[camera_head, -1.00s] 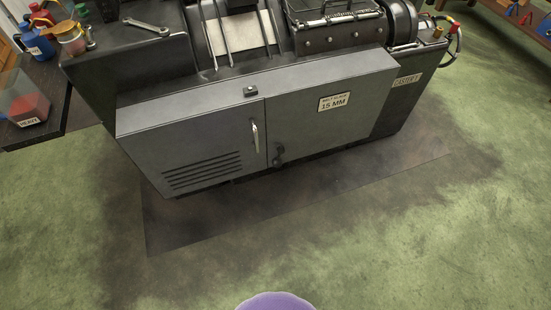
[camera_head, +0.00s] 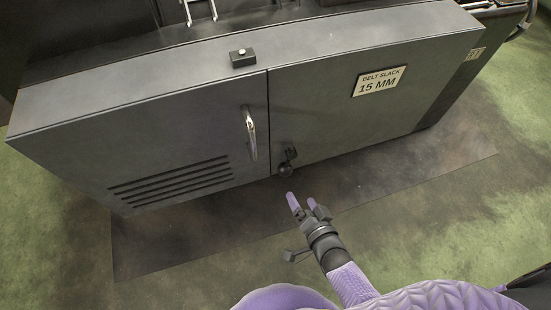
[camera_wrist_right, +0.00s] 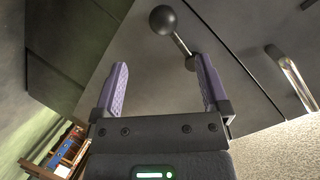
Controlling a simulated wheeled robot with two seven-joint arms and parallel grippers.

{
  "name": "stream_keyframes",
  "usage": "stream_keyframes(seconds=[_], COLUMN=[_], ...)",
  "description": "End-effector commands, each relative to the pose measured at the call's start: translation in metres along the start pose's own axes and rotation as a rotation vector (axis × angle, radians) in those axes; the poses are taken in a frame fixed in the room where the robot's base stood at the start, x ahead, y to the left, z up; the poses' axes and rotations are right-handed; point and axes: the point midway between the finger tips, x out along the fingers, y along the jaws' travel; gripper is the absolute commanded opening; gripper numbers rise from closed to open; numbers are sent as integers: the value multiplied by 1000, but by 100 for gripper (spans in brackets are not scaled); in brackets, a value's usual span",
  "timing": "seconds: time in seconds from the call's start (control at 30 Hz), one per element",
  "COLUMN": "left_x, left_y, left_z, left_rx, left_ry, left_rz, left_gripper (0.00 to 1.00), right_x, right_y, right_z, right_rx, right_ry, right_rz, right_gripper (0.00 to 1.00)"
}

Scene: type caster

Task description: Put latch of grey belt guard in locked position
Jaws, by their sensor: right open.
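The grey belt guard (camera_head: 330,95) is a long cabinet front with a vertical seam between two panels. Its latch (camera_head: 287,164) is a small dark lever with a ball knob, low on the right panel beside the seam. In the head view the knob hangs below the pivot. The right wrist view shows the ball knob (camera_wrist_right: 163,19) and its rod just beyond the fingers. My right gripper (camera_head: 303,202) is open and empty, just below and in front of the latch. Its purple fingers also show in the right wrist view (camera_wrist_right: 160,85). My left gripper is not in view.
A silver handle (camera_head: 250,133) stands upright on the left panel, close to the latch; it also shows in the right wrist view (camera_wrist_right: 290,78). A small black block (camera_head: 243,57) with a light button sits on the guard's top. The floor in front is clear.

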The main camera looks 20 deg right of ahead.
Motion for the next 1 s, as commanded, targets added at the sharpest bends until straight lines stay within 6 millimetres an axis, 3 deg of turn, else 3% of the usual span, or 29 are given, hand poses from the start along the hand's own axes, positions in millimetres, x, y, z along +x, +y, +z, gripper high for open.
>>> stream_keyframes(seconds=[0.13,0.37,0.4,0.5,0.6,0.93,1.0], left_x=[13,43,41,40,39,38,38], left_y=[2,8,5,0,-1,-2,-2], left_z=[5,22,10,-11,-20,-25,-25], left_rx=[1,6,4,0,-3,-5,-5], left_ry=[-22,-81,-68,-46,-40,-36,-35], left_rz=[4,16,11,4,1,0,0], left_gripper=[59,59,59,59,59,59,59], right_x=[22,82,86,94,98,100,100], right_y=[1,2,1,-1,-2,-3,-3], right_z=[2,4,2,0,-1,-2,-2], right_rx=[13,12,11,10,10,9,9], right_ry=[10,6,6,7,8,8,8], right_rz=[-10,-6,-7,-7,-8,-7,-7], right_gripper=[95,95,95,95,95,95,80])
